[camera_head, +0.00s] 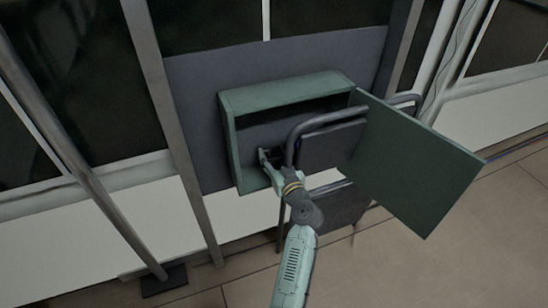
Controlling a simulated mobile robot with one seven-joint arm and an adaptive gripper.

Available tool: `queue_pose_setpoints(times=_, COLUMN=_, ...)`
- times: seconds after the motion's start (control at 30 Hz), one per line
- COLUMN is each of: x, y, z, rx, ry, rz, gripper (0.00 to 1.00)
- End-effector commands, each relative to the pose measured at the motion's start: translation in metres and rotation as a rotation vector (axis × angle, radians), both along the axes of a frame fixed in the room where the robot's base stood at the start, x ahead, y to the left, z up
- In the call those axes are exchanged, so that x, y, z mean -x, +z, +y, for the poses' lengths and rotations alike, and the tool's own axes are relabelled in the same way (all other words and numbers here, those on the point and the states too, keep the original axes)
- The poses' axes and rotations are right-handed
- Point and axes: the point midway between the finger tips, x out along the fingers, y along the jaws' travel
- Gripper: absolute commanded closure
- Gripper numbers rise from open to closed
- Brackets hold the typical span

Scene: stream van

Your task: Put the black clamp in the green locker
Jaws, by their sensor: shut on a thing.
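The green locker (229,138) is mounted on a dark grey panel in the middle of the head view. Its green door (415,165) stands wide open to the right. My gripper (268,160) reaches up from below to the locker's open front, at its lower left. It is shut on a small dark thing, which appears to be the black clamp (264,155). The clamp is small and partly covered by the fingers. I cannot tell whether it is inside the opening or just in front of it.
A dark chair (330,146) with a tubular frame stands in front of the locker's right part, close to my gripper. A slanted pole (84,150) with a dark foot stands at the left. The tiled floor (440,260) is clear at the lower right.

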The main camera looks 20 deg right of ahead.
Motion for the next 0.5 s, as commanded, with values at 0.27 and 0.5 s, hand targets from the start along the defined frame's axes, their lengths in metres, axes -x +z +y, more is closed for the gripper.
queue_pose_setpoints(times=0.27, x=0.0000, y=0.0007, z=-0.0001, rx=0.002, ry=0.000, rz=-0.004, gripper=0.90)
queue_pose_setpoints(times=0.5, x=0.0001, y=-0.0007, z=0.0000, rx=0.001, ry=0.000, rz=-0.002, gripper=0.42)
